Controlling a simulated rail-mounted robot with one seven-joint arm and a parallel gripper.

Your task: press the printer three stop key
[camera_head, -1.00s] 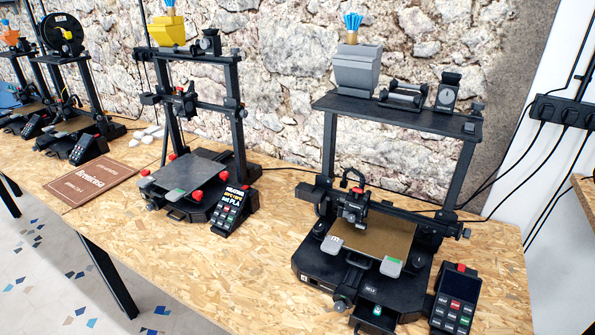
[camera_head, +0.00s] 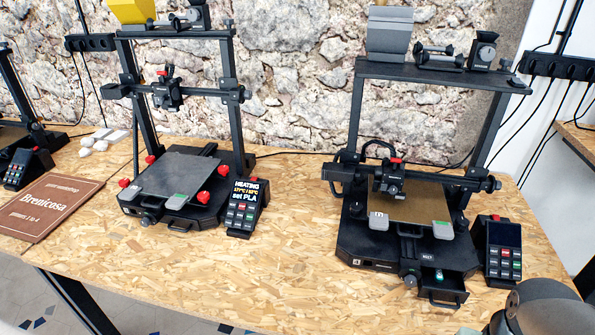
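The middle printer (camera_head: 170,210) stands left of centre with a black frame, a grey bed plate (camera_head: 178,175) and red knobs at the bed corners. The lit screen (camera_head: 245,191) reads HEATING and set PLA. Several small coloured keys sit below the screen, and their labels are too small to read. My gripper is not in view; only a grey rounded part of my arm shows at the lower right.
The right printer (camera_head: 385,245) has a brown bed, an open front drawer (camera_head: 440,285) and a dark-screened control box (camera_head: 500,250). A brown Brenicosa board (camera_head: 50,208) lies at the left. The wooden bench (camera_head: 270,270) is clear in front of the middle control box.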

